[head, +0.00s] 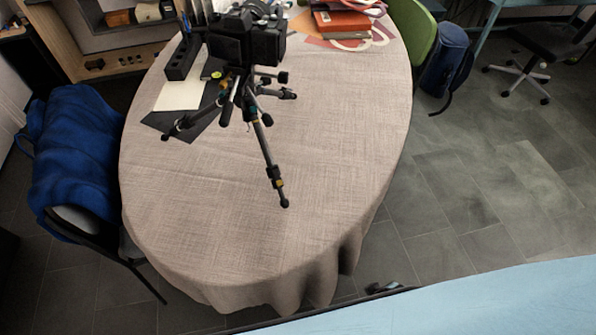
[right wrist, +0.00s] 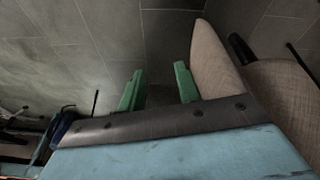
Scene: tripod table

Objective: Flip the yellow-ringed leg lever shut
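A black camera tripod (head: 262,135) with a black camera (head: 247,40) on top stands on the far half of the table. One leg reaches toward me; its yellow ring (head: 279,184) sits low, just above the black foot. A small dark lever-like part (head: 273,172) is beside the ring, too small to tell open or shut. Teal marks show on other leg joints. My right gripper (right wrist: 160,70) has two green fingers, apart and empty, over the floor beside the tablecloth in the right wrist view, away from the tripod. My left gripper is out of view.
The oval cloth-covered table (head: 215,225) is bare in front of the tripod. Red books (head: 341,20) and papers lie at its far end. A chair with a blue cover (head: 75,150) stands left; a green chair (head: 413,30) and blue bag (head: 446,62) stand right.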

